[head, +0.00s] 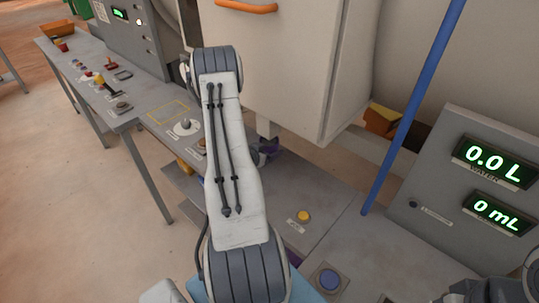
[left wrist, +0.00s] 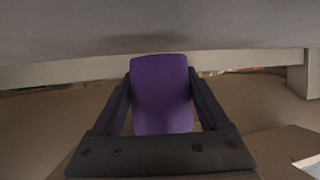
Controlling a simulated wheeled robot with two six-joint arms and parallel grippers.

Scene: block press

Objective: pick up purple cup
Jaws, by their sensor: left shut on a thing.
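The purple cup (left wrist: 162,95) is between the two fingers of my left gripper (left wrist: 163,100), which is shut on it in the left wrist view. In the head view, a small purple part of the cup (head: 268,148) shows at my left gripper (head: 264,153), just right of my arm and below the white cabinet. My arm hides much of the area around it. Dark parts, seemingly of my right arm, show at the bottom right corner of the head view. Whether its jaws are open cannot be made out.
The white cabinet (head: 290,65) with an orange handle hangs close above the gripper. A blue pole (head: 412,110) and a display panel (head: 440,185) reading 0.0 L and 0 mL stand to the right. A yellow button (head: 303,216) and blue button (head: 328,280) are on the bench.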

